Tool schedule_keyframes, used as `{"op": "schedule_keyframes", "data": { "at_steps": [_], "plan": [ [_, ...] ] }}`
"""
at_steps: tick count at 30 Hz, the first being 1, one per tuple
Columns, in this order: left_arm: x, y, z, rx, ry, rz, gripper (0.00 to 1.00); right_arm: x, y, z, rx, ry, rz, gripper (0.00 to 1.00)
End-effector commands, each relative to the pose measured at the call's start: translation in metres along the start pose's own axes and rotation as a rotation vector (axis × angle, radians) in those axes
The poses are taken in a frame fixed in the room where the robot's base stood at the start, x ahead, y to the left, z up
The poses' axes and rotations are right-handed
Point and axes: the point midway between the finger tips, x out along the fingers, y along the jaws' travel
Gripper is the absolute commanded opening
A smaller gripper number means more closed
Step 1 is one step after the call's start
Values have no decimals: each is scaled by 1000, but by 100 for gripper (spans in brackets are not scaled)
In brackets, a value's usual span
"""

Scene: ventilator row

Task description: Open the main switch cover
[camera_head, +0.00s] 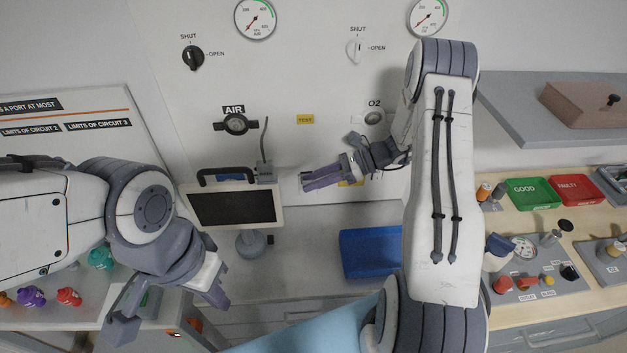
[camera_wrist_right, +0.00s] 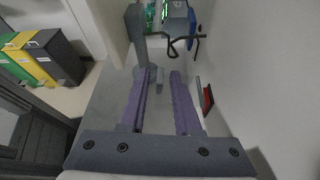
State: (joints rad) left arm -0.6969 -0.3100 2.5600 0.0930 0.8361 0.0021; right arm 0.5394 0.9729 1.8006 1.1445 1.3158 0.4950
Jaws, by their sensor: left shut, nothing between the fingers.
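I cannot clearly make out a main switch cover in either view.
A screen with a handle (camera_head: 232,207) stands on the counter below the AIR port (camera_head: 235,124). A blue tray (camera_head: 370,253) lies right of it. A green GOOD tray (camera_head: 533,193) and red FAULTY tray (camera_head: 577,188) are on the right bench. Bins (camera_wrist_right: 55,52) stand on the floor.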

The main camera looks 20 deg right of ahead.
Motion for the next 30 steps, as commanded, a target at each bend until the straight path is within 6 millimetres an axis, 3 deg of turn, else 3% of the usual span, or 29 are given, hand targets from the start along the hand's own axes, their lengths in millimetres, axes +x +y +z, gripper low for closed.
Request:
{"op": "schedule_keyframes", "data": {
  "at_steps": [9,13,24,30],
  "plan": [
    [0,0,0,0,0,0,0,0,0,0,-1,0,-1,40],
    [5,0,0,0,0,0,0,-9,-1,-1,-3,0,-3,40],
    [28,-2,2,1,0,0,0,-79,-1,-3,-2,1,-5,40],
    [33,-2,2,2,0,0,0,-101,0,-1,-1,1,-3,40]
  ]
}}
